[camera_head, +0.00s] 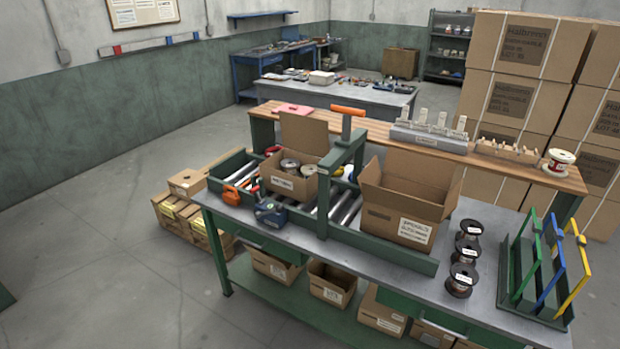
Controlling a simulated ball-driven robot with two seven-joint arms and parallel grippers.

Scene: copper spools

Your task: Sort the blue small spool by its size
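No spool in view looks plainly blue. Three dark spools with white labels stand in a row on the workbench: a far one (470,230), a middle one (466,251) and a near one (461,280). They look alike in size. An open cardboard box (290,186) on the rollers holds grey spools (290,166). A larger open cardboard box (403,206) stands right of the green press-like frame; its inside is mostly hidden. A white and red spool (559,162) stands on the wooden shelf. Neither of my grippers is in view.
A rack with green, blue and yellow uprights (541,268) stands at the bench's right end. The green frame (343,176) rises between the boxes. Orange (239,195) and blue (270,214) tools lie at the left. Bare bench top (420,290) shows near the front edge.

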